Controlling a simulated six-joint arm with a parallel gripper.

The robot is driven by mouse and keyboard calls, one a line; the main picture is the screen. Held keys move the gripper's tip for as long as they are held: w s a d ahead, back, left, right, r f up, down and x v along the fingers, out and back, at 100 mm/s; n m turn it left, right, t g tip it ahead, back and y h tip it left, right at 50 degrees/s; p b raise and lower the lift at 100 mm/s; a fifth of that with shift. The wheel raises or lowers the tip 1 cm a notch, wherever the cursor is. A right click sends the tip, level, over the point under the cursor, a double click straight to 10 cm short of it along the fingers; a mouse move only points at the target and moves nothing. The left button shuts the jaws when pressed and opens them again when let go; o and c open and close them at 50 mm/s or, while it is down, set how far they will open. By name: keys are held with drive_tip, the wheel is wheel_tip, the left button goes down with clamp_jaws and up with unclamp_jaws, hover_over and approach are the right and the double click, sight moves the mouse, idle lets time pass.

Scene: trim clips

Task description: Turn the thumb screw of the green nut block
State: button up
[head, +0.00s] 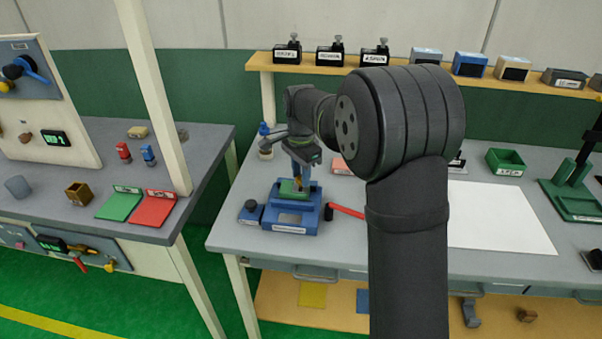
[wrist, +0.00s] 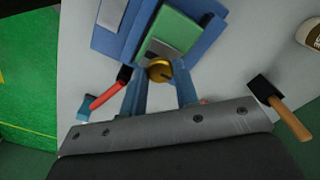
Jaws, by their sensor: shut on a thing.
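The green nut block (head: 291,188) sits in a blue fixture (head: 301,221) on the grey workbench. In the wrist view the green block (wrist: 172,36) lies in the blue fixture (wrist: 120,42), with the brass thumb screw (wrist: 159,70) at its near side. My gripper (wrist: 161,80) has its two blue fingers on either side of the thumb screw and is shut on it. In the head view my gripper (head: 299,180) points down over the green block. The far part of the screw is hidden by the block.
A red-handled tool (head: 346,211) lies just right of the fixture; its red handle (wrist: 104,96) is close to a finger in the wrist view. A hammer (wrist: 281,106) lies to the right there. A white sheet (head: 498,220) covers bench surface at right. A pale post (head: 153,90) stands left.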

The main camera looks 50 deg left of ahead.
idle(0.3)
drive_tip(key=o, duration=1)
drive_tip(key=shift+r, duration=0.1)
wheel_tip(320, 180, up, 17)
drive_tip(key=shift+r, duration=0.15)
wheel_tip(320, 180, down, 18)
drive_tip(key=shift+r, duration=0.25)
idle(0.4)
